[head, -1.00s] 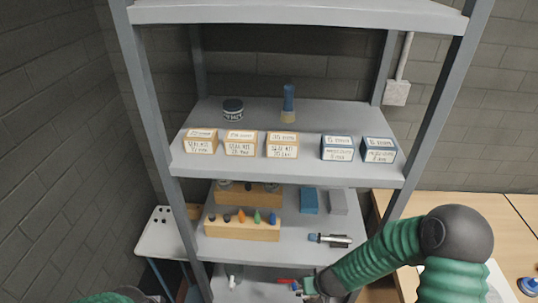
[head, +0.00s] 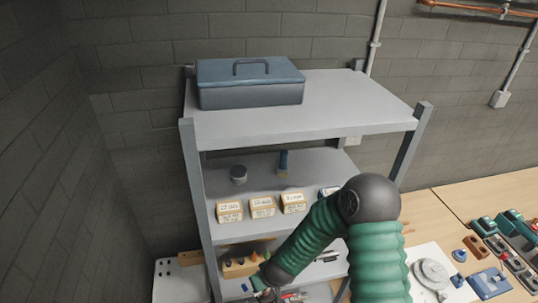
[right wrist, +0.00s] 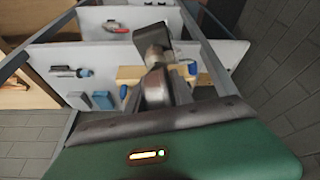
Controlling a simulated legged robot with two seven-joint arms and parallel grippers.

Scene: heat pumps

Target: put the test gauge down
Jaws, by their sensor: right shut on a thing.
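My right arm reaches from the right to the lower shelves in the head view. My right gripper (head: 262,284) is at the bottom edge of that view, in front of the wooden holder (head: 240,266). The wooden holder (right wrist: 130,73) with blue-topped pieces shows behind the gripper. I cannot tell whether the held piece touches a shelf. My left gripper is out of view.
The grey shelf unit (head: 300,118) carries a blue-grey toolbox (head: 250,85) on top. Several labelled boxes (head: 262,207) line the middle shelf. The lower shelf holds a blue block (right wrist: 103,100) and a cylindrical tool (right wrist: 72,72). A workbench (head: 445,207) with parts stands right.

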